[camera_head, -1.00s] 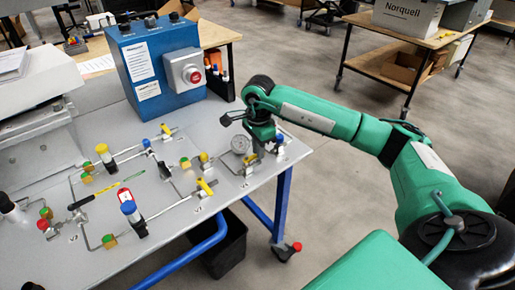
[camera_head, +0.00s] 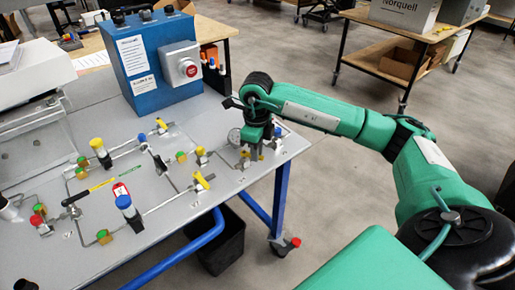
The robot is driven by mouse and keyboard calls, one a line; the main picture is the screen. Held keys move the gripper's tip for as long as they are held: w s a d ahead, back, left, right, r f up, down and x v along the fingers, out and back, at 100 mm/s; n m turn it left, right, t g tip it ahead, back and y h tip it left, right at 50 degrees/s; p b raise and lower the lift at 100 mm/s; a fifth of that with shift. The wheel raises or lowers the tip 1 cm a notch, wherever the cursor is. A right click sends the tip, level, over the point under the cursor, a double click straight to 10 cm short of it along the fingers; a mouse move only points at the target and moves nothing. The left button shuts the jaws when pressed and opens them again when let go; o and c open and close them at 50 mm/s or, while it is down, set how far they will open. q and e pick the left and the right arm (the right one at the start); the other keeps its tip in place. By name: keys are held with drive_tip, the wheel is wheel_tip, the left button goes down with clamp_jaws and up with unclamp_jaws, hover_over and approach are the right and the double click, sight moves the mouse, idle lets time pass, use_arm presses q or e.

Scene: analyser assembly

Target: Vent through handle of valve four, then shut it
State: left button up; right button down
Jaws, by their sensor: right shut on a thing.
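A bench panel (camera_head: 150,240) carries thin pipes with several small valves. I cannot read the valve numbers, so I cannot tell which one is valve four. My left gripper is out of view.
A blue box (camera_head: 143,91) with a red button (camera_head: 191,71) stands behind the panel. A black bin (camera_head: 222,248) stands below the bench. A cart (camera_head: 435,42) is at the back right.

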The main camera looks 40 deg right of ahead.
drive_tip(key=m, duration=0.1)
drive_tip(key=a+m, duration=0.1)
drive_tip(key=m, duration=0.3)
drive_tip(key=shift+s+a, duration=0.3)
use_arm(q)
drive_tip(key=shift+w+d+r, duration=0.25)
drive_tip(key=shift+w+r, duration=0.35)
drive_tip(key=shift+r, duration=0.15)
use_arm(e)
drive_tip(key=shift+a+m, duration=0.1)
drive_tip(key=shift+m, duration=0.2)
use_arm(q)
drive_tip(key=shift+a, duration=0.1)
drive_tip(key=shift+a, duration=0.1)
use_arm(e)
drive_tip(key=c, duration=1.4)
unclamp_jaws()
drive_tip(key=shift+a, duration=0.1)
drive_tip(key=shift+r, duration=0.1)
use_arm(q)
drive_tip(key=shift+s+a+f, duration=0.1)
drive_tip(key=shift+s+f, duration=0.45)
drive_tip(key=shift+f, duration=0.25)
use_arm(e)
wheel_tip(320, 180, up, 14)
